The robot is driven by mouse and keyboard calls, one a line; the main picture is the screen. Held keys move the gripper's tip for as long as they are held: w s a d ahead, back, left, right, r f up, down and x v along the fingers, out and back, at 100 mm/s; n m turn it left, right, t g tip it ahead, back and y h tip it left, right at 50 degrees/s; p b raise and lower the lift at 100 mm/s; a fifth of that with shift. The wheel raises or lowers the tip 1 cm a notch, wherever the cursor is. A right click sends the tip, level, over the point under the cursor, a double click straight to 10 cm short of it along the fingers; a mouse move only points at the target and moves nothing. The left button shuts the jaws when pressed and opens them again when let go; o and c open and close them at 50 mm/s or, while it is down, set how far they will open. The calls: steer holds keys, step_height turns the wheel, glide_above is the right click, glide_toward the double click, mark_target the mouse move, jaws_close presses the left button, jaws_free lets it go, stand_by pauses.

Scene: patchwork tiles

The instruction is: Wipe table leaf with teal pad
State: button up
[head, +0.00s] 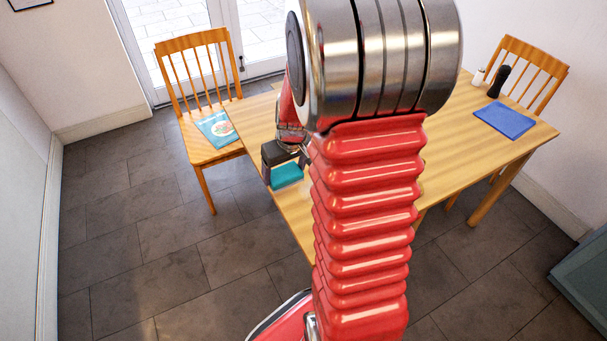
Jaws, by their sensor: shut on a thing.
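The wooden table (464,143) runs across the middle of the head view, and my arm hides much of its centre. Its left end, the leaf (246,116), shows as a pale wooden surface left of my arm. My gripper (285,166) is at the leaf's near left edge, shut on the teal pad (287,176). The pad hangs under the dark jaws, at or just over the wood; I cannot tell whether it touches. Part of my gripper is hidden behind my arm.
A wooden chair (199,150) with a magazine (217,129) on its seat stands left of the table. Another chair (541,66) stands at the far right. A blue cloth (504,120), a dark mill (498,82) and a white shaker (478,77) are on the table's right end. Floor at left is clear.

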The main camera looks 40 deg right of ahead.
steer(key=shift+m, duration=0.3)
steer(key=s+d, duration=0.4)
steer(key=shift+f, duration=0.35)
steer(key=shift+f, duration=0.15)
